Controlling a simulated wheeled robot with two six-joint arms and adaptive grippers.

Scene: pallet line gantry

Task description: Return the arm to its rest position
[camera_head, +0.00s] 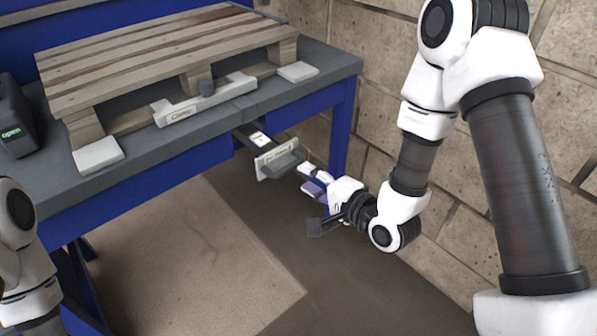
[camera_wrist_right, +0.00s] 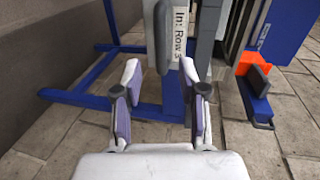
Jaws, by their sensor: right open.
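My right arm (camera_head: 515,185) comes down from the upper right, its wrist bent toward the bench. My right gripper (camera_head: 313,181) is open in front of the pull-out part under the bench top. In the right wrist view the two padded fingers (camera_wrist_right: 161,78) stand well apart with nothing between them. Part of my left arm (camera_head: 22,250) shows at the lower left; its gripper is out of the picture.
A grey-handled pull-out (camera_head: 277,160) with a label juts from under the blue bench (camera_head: 190,160); the label (camera_wrist_right: 182,40) reads "In: Row 3". A wooden pallet (camera_head: 165,55) lies on top. A brick wall (camera_head: 460,220) stands close behind my right arm. Open floor (camera_head: 225,240) lies below.

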